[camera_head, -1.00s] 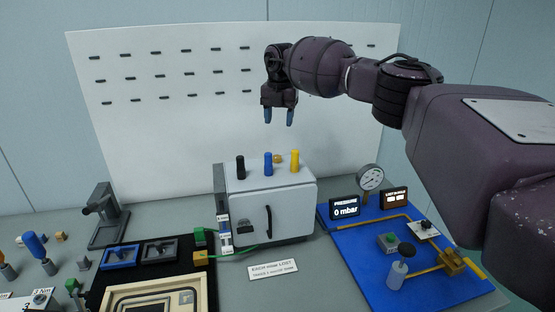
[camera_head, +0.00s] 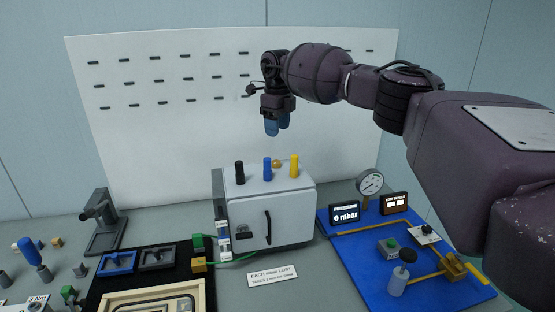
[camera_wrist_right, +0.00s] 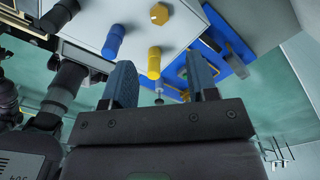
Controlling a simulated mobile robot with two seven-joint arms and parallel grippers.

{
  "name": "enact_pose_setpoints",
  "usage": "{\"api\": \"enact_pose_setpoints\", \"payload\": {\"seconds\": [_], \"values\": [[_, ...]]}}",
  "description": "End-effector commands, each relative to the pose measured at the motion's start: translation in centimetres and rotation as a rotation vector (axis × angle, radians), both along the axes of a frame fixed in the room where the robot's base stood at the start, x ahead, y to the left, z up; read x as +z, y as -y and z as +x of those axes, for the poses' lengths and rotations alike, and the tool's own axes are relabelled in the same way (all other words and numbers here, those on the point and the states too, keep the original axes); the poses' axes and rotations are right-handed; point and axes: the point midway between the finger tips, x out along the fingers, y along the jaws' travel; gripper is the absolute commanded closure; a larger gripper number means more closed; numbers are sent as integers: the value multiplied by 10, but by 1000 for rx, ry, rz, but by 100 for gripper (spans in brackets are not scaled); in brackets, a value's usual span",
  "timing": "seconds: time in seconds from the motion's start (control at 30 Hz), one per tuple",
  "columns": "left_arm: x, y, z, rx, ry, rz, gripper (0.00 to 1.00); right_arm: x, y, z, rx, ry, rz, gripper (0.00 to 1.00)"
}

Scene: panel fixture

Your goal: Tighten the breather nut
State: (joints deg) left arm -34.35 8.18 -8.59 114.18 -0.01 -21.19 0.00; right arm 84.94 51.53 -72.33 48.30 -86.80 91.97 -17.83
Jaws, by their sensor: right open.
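The breather nut looks to be the small brass hex piece (camera_head: 277,163) on top of the light grey cabinet (camera_head: 285,215), behind the blue and yellow posts. In the right wrist view the brass hex piece (camera_wrist_right: 159,14) shows at the top, apart from my fingers. My right gripper (camera_head: 277,129) hangs above and behind the cabinet top, fingers pointing down. In the right wrist view its two blue fingers (camera_wrist_right: 160,82) are spread with nothing between them. My left gripper is not in view.
A black post (camera_head: 239,172), a blue post (camera_head: 267,168) and a yellow post (camera_head: 294,166) stand upright on the cabinet. A white slotted panel (camera_head: 180,125) rises behind. A blue board (camera_head: 350,260) with a gauge (camera_head: 369,182) lies right; a black tray (camera_head: 175,277) lies left.

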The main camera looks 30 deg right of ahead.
Motion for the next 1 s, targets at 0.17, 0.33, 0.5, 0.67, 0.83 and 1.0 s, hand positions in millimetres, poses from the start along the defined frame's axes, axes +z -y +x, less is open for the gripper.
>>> {"api": "enact_pose_setpoints", "payload": {"seconds": [0.17,0.33,0.5,0.67,0.83,1.0], "values": [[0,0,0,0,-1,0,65,-20,0,-1,1,-4,0,47],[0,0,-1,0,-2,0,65,-49,0,-1,0,-3,-1,47],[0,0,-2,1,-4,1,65,-77,0,0,0,-2,0,47],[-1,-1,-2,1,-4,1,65,-95,0,0,-1,-1,-1,47],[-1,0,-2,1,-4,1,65,-105,0,0,-1,-1,-1,47],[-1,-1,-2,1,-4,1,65,-106,0,0,-1,0,0,47]]}}
